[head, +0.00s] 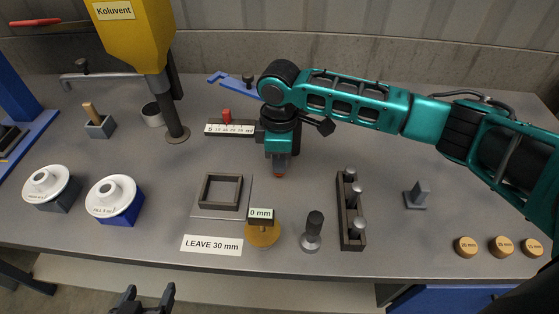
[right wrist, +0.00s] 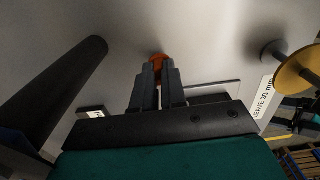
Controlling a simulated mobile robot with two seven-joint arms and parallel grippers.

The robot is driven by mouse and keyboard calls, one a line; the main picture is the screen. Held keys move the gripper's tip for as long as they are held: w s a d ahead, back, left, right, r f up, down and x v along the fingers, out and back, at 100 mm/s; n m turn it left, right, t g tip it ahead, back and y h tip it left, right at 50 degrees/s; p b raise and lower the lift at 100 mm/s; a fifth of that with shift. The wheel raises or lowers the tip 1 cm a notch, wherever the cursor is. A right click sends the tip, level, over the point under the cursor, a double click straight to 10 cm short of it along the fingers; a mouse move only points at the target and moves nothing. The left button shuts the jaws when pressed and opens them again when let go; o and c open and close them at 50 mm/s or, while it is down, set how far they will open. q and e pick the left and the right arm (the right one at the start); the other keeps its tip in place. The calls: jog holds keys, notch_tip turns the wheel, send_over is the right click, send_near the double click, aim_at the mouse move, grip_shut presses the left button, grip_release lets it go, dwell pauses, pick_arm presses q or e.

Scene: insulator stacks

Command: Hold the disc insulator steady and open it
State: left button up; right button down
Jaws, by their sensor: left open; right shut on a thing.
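My right gripper (head: 279,168) points down over the middle of the table, well right of the discs. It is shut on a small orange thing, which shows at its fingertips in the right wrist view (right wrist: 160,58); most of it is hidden. My left gripper (head: 144,297) is open and empty below the table's front edge.
A yellow hopper (head: 133,40) labelled Koluvent stands behind the discs. A square frame (head: 221,190), a brass piece with a 0 mm tag (head: 262,235), a dark knob (head: 313,228), and a peg rack (head: 350,215) stand mid-table. A LEAVE 30 mm label (head: 212,245) lies in front.

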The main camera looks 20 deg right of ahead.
jog(key=shift+f, duration=0.3)
jog(key=shift+f, duration=0.1)
jog(key=c, duration=1.2)
grip_release()
notch_tip(320, 180, up, 12)
jog(key=shift+r+p, duration=0.15)
jog(key=shift+p, duration=0.55)
